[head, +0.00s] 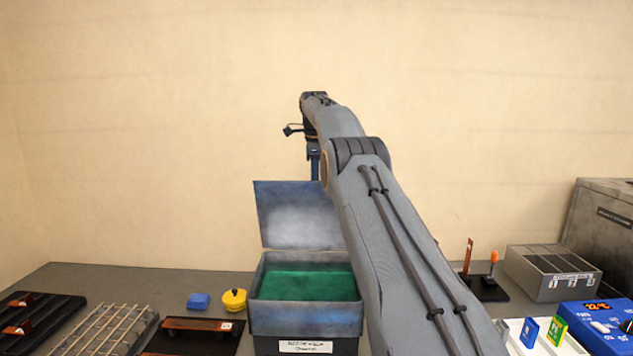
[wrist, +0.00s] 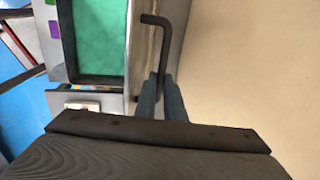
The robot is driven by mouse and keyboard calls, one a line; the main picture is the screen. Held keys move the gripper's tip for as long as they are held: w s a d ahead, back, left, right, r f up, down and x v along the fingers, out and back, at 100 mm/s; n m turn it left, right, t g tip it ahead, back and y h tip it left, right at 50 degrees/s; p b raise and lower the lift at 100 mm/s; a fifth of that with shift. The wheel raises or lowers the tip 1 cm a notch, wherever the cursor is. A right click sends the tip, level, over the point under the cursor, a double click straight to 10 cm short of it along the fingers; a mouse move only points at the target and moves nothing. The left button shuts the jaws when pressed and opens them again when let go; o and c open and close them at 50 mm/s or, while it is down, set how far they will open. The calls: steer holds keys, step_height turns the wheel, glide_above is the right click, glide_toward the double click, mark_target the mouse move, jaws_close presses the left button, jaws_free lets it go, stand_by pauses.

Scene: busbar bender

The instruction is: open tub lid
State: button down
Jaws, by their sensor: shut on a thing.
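The grey metal tub (head: 305,318) stands on the bench with its front label facing me and a green floor inside. Its lid (head: 300,214) is raised, standing nearly upright with a slight backward lean at the tub's back edge. My gripper (head: 314,170) is at the lid's top edge, pointing down; its fingertips are partly hidden there. In the wrist view my gripper (wrist: 161,98) is shut on the dark bent lid handle (wrist: 164,45). The lid shows nearly edge-on beside it, and the tub's dark rim (wrist: 67,50) is to the left.
A yellow round pot (head: 234,300) and a blue block (head: 198,301) lie left of the tub. A rod rack (head: 105,330) is farther left. A grey divided bin (head: 552,272) and a blue device (head: 600,325) stand right. My arm hides the bench right of the tub.

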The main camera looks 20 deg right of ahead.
steer(key=shift+a+f, duration=0.3)
steer(key=shift+f, duration=0.05)
steer(key=c, duration=2.1)
jaws_free()
steer(key=shift+o, duration=1.3)
steer(key=shift+w+a, duration=0.1)
steer(key=shift+w, duration=0.15)
steer(key=shift+s+d+r, duration=0.2)
steer(key=shift+d, duration=0.2)
steer(key=shift+s, duration=0.1)
